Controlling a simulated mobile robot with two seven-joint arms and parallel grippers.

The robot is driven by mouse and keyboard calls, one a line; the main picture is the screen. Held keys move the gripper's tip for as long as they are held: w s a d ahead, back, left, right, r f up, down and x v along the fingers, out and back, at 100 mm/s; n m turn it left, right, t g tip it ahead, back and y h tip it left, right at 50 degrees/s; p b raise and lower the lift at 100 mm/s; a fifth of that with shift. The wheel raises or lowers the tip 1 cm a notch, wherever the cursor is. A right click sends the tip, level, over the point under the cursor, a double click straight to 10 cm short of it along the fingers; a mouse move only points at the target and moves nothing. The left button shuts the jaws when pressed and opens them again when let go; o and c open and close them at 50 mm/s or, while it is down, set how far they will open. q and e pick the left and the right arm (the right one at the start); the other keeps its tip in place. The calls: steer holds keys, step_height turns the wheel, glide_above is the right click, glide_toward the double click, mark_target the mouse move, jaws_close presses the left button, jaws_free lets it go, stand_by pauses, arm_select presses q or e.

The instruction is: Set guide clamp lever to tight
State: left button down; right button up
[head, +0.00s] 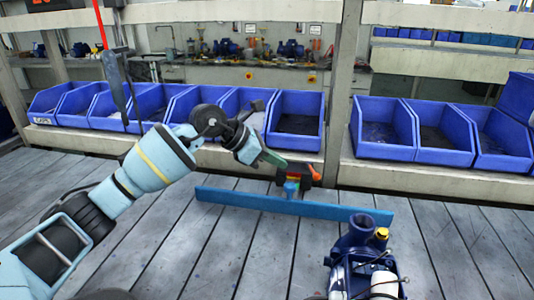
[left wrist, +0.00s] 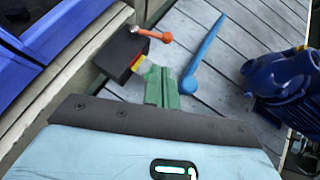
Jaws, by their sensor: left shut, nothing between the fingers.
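The guide clamp is a dark block (head: 299,171) with an orange lever (head: 314,173) sticking out to its right. A blue guide rail (head: 240,201) lies in front of it. My left gripper (head: 274,159) is shut and empty, its green fingertips just left of the block in the head view. In the left wrist view the green fingers (left wrist: 161,88) are together beside the dark block (left wrist: 121,53), near its red and yellow marking. The orange lever (left wrist: 154,35) shows beyond the fingertips, apart from them. My right gripper is not in view.
A dark blue pump (head: 362,262) stands on the slatted table (head: 440,240) at the front right. Blue bins (head: 296,142) line the shelf behind the clamp, and a shelf post (head: 341,90) rises just behind it on the right. The table right of the pump is clear.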

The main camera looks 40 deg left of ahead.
mark_target(314, 174)
arm_select(q)
steer(key=x, duration=0.2)
steer(key=r+x, duration=0.1)
steer(key=x, duration=0.4)
steer(key=shift+w+d, duration=0.6)
steer(key=shift+w, duration=0.05)
steer(key=shift+w+f, duration=0.1)
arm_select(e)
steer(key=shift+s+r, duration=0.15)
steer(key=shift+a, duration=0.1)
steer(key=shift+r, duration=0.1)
